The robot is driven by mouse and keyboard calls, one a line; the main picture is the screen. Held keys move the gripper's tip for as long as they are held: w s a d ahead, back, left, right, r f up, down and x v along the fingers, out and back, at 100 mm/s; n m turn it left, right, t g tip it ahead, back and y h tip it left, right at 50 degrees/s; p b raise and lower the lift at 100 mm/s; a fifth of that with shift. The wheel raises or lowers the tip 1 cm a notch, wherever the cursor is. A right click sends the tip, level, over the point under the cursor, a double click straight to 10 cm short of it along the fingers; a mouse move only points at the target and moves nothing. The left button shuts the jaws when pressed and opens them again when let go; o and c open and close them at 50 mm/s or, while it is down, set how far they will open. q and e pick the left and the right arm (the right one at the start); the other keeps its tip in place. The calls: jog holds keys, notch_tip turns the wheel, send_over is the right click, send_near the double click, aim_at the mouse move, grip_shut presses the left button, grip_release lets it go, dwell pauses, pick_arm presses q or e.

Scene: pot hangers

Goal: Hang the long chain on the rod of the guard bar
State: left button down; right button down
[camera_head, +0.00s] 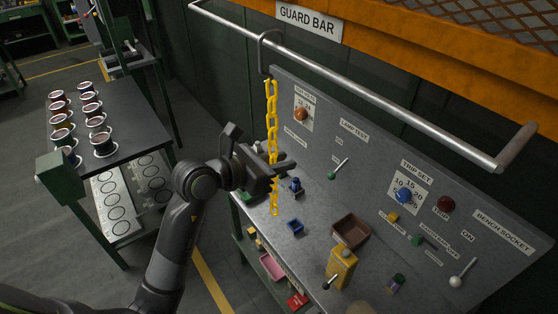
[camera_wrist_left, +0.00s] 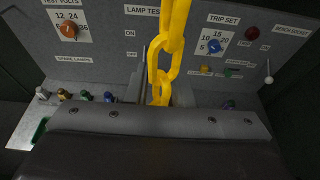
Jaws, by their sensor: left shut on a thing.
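The long yellow chain (camera_head: 271,105) hangs nearly upright in the head view, with a grey hook (camera_head: 262,58) at its top. The hook arches across the rod of the guard bar (camera_head: 350,91); I cannot tell whether it rests on the rod. My left gripper (camera_head: 275,172) is shut on the chain's lower part, and a short end hangs below the jaws. In the left wrist view the chain (camera_wrist_left: 172,45) rises from between the jaws out of the top edge. My right gripper is not in view.
A grey test panel (camera_head: 325,130) with knobs and switches stands behind the chain. A dark table (camera_head: 125,160) with several cups stands at left.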

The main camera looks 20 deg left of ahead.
pick_arm(q)
jog(key=shift+f, duration=0.2)
jog(key=c, duration=1.2)
grip_release()
jog(key=shift+o, duration=0.2)
jog(key=shift+s+a, duration=0.1)
jog(key=p+v, duration=0.1)
jog(key=v, duration=1.6)
jog(key=shift+r+p, duration=0.15)
jog(key=shift+p, duration=0.15)
